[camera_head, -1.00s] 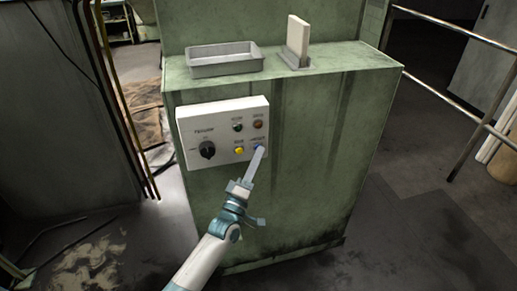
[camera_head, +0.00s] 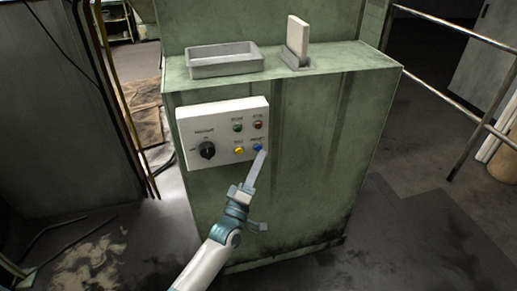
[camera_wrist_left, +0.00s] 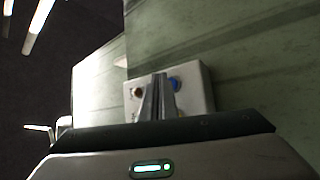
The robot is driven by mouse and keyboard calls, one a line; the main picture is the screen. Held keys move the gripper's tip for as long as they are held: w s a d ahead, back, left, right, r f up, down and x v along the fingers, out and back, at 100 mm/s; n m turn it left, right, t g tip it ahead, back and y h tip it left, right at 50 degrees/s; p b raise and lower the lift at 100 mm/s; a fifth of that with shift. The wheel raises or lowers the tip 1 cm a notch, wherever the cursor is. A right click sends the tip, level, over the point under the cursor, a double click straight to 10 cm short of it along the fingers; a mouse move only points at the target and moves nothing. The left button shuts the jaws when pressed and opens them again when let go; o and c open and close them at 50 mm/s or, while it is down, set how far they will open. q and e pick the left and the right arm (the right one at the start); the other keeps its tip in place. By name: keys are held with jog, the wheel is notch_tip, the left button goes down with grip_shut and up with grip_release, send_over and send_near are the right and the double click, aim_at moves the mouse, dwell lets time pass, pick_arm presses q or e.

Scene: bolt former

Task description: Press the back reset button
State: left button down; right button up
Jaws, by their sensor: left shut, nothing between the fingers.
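A white control panel (camera_head: 222,132) is mounted on the front of a green cabinet. It has a black rotary knob (camera_head: 207,150), a green button (camera_head: 237,127), a red-orange button (camera_head: 257,125), a yellow button (camera_head: 239,151) and a blue button (camera_head: 257,148) at lower right. My left gripper (camera_head: 263,154) is shut and empty, its fingertips at or just in front of the blue button's lower right edge; contact cannot be told. In the left wrist view the shut fingers (camera_wrist_left: 158,98) point at the panel (camera_wrist_left: 199,98), with the blue button (camera_wrist_left: 174,84) just right of them. My right gripper is not in view.
The green cabinet (camera_head: 310,150) carries a grey metal tray (camera_head: 224,68) and an upright pale plate in a holder (camera_head: 298,40) on its top. Metal railings (camera_head: 462,150) stand at right. A dark cabinet (camera_head: 60,110) and cables are at left. Floor is open right of the cabinet.

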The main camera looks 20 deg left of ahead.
pick_arm(q)
jog(key=shift+s+d+p, duration=0.45)
jog(key=shift+s+d, duration=0.3)
jog(key=shift+s, duration=0.3)
jog(key=shift+s+d+p, duration=0.45)
jog(key=shift+s+d, duration=0.25)
jog(key=shift+s, duration=0.35)
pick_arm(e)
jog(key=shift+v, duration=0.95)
